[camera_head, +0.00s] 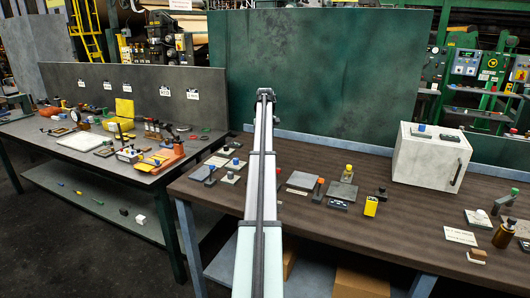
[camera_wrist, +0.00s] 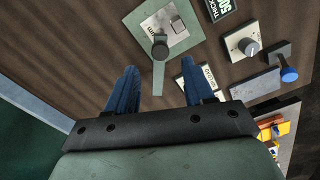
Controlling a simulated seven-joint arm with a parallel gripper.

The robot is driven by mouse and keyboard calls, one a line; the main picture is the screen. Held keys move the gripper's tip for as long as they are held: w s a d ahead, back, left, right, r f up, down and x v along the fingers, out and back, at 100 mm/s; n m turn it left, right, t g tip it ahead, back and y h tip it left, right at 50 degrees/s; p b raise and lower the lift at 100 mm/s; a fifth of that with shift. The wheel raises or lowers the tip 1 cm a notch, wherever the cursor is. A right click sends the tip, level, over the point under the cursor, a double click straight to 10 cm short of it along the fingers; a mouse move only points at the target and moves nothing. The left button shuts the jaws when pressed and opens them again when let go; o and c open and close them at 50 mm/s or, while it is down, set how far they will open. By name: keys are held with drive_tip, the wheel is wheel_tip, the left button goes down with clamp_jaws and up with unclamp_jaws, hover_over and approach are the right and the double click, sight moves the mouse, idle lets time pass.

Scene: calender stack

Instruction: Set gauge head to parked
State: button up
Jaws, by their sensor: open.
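No part that I can read for sure as the gauge head is labelled. A flat green lever (camera_wrist: 158,78) runs from the pivot toward my gripper. My gripper (camera_wrist: 158,64) has its two blue fingers apart, one on each side of the lever in the picture. I cannot tell the height between them or any contact. In the head view my arm hides the gripper.
In the wrist view a white card (camera_wrist: 196,76), a dark display (camera_wrist: 220,8), a knob plate (camera_wrist: 243,42) and a blue-ended lever (camera_wrist: 288,74) lie to the right. In the head view a white cabinet (camera_head: 415,160) stands on the right, with open brown bench (camera_head: 395,230) before it.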

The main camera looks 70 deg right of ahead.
drive_tip(key=shift+f, duration=2.85)
drive_tip(key=shift+c, duration=0.2)
clamp_jaws()
